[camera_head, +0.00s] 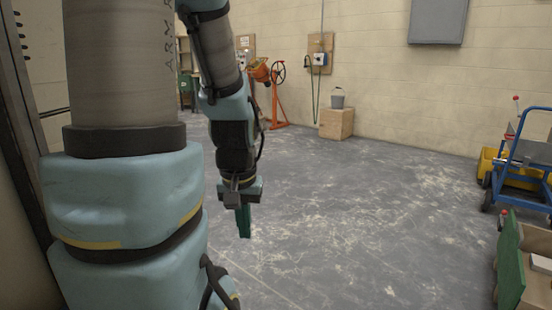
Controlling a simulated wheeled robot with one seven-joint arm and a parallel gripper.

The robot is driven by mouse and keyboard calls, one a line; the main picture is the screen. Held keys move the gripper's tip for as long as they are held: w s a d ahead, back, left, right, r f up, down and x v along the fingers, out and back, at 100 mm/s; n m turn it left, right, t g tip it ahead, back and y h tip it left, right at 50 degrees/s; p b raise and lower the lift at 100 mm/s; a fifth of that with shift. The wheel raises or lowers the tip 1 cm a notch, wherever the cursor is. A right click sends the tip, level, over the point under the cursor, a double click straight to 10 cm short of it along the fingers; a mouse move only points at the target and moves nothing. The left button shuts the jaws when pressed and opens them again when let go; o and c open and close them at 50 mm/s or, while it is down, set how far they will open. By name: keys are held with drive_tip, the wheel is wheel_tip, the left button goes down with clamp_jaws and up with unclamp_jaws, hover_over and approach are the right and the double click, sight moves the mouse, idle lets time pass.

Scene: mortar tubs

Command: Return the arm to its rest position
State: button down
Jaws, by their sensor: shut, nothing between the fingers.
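My arm (125,195) fills the left of the view, with its light blue joints and grey sleeve close to the camera. The forearm hangs down from the top towards the middle left. My gripper (243,222) is at its lower end, pointing down with green fingers shut and nothing between them. It hangs in the air over the grey floor, apart from any object.
A grey bucket (338,99) stands on a wooden box (336,123) by the back wall. An orange machine (270,90) stands left of it. A blue cart (528,150) and a green-sided crate (509,262) are at the right. The middle floor (370,220) is clear.

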wheel_tip(320, 180, up, 27)
drive_tip(key=p, duration=2.5)
drive_tip(key=shift+d, duration=0.1)
